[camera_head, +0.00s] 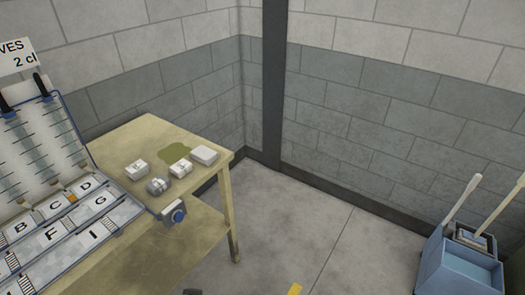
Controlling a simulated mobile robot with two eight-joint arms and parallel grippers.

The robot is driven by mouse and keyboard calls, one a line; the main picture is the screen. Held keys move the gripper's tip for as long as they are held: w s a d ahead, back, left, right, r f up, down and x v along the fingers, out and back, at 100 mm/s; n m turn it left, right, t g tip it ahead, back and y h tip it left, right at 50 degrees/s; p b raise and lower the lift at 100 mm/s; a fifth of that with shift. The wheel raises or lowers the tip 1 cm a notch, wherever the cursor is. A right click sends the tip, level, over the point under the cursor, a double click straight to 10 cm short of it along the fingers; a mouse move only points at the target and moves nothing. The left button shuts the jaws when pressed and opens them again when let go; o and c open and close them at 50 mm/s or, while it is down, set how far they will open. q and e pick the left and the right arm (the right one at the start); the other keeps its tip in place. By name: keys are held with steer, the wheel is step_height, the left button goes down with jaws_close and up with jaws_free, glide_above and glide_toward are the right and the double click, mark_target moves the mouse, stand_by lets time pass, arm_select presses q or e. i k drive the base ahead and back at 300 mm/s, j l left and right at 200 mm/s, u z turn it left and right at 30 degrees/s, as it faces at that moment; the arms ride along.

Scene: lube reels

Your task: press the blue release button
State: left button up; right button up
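The blue release button (179,216) is a round blue piece on the face of a small grey box. The box is fixed at the front edge of the wooden table, just right of the lettered board. Nothing covers the button. Neither of my grippers can be made out in the head view. A small dark shape shows at the bottom edge below the table, too cut off to identify.
A tilted board (62,226) with lettered cells stands at the left. Several small pale boxes and a greenish stain (175,152) are on the wooden table (150,130). A blue mop bucket (460,268) stands at the lower right. The floor between is mostly clear.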

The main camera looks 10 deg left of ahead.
mark_target(179, 215)
steer(key=z, duration=1.8)
steer(key=u, duration=3.4)
